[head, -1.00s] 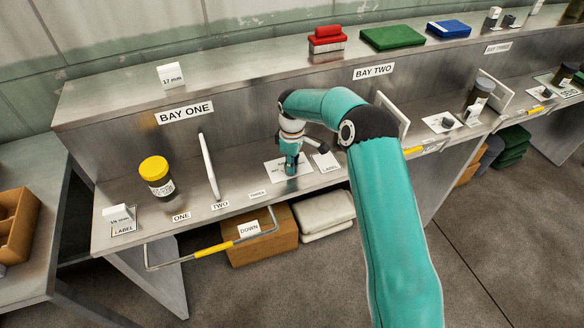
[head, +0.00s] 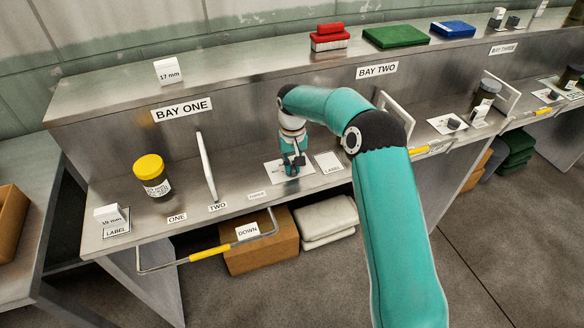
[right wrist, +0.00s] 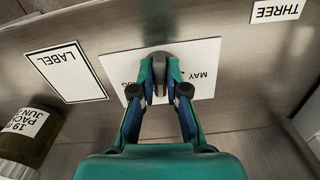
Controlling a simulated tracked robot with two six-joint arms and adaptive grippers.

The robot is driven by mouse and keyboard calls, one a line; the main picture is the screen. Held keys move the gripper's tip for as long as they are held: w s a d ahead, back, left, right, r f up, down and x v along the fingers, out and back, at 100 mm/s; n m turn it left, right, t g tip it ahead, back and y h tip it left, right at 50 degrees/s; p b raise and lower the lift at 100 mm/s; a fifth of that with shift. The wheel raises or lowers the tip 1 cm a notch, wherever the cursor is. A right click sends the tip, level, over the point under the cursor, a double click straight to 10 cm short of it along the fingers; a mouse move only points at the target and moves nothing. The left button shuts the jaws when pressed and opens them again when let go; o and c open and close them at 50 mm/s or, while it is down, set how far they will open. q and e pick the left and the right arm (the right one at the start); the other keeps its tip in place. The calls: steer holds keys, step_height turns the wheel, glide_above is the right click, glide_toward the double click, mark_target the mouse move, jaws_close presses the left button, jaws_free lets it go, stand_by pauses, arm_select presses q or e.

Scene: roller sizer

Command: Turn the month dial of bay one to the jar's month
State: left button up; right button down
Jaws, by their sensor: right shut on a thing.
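The month dial's white plate (head: 275,174) lies on the bay one shelf. In the right wrist view the plate (right wrist: 205,105) shows MAY to the right and part of another month to the left. My right gripper (head: 291,168) points down over the plate. In the right wrist view the gripper (right wrist: 160,85) is shut on the dial's dark knob (right wrist: 159,61); the fingers hide part of it and I cannot tell its pointer. A jar (head: 157,187) with a yellow lid stands upright left of the dial; its label is too small to read. My left gripper is out of view.
A white upright panel (head: 206,167) stands between jar and dial. A LABEL card (head: 329,162) lies right of the plate. A yellow-gripped bar (head: 210,252) runs along the shelf front. A dark jar (right wrist: 28,130) shows at lower left in the wrist view.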

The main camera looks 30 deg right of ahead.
mark_target(292, 166)
steer(key=shift+w+r+m, duration=0.15)
steer(key=shift+m, duration=0.95)
steer(key=c, duration=1.2)
jaws_free()
step_height(292, 166, up, 12)
steer(key=shift+f, duration=0.1)
